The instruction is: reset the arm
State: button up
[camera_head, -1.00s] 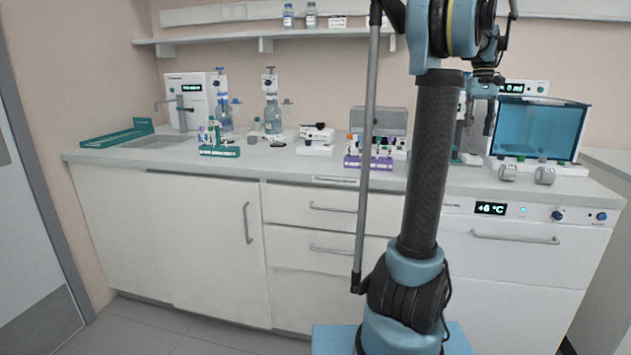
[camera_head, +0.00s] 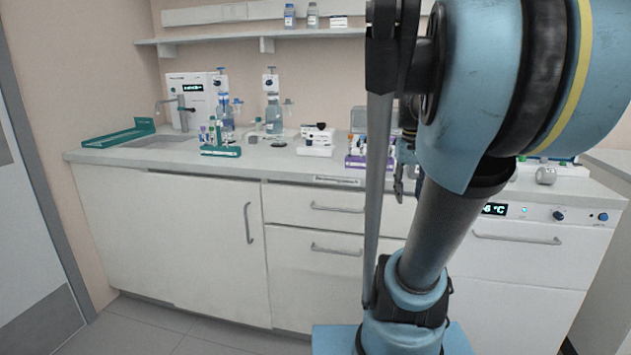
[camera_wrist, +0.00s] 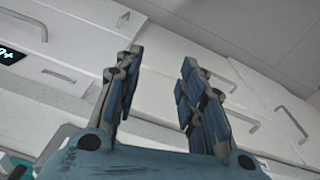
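My gripper (camera_wrist: 155,85) is open and empty in the wrist view, its two fingers well apart. Behind the fingers are white cabinet fronts with handles. In the head view my gripper (camera_head: 399,182) is partly hidden behind my own arm, by the front edge of the counter. My arm is bent close to the camera and fills the upper right of the head view.
A white counter (camera_head: 260,166) runs along the wall. On it stand a green tube rack (camera_head: 221,151), a purple tube rack (camera_head: 354,162), bottles and a small white device (camera_head: 318,143). A shelf (camera_head: 200,40) hangs above. The floor at left is clear.

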jog(key=s+a+f, duration=0.3)
jog(key=s+f, duration=0.2)
jog(key=f, duration=0.2)
jog(key=s+a+f+t, duration=0.1)
jog(key=s+a+f, duration=0.3)
jog(key=f, duration=0.4)
jog(key=shift+s+f+n+y, duration=0.2)
jog(key=shift+s+n+y, duration=0.15)
jog(key=shift+s, duration=0.25)
jog(key=shift+a, duration=0.1)
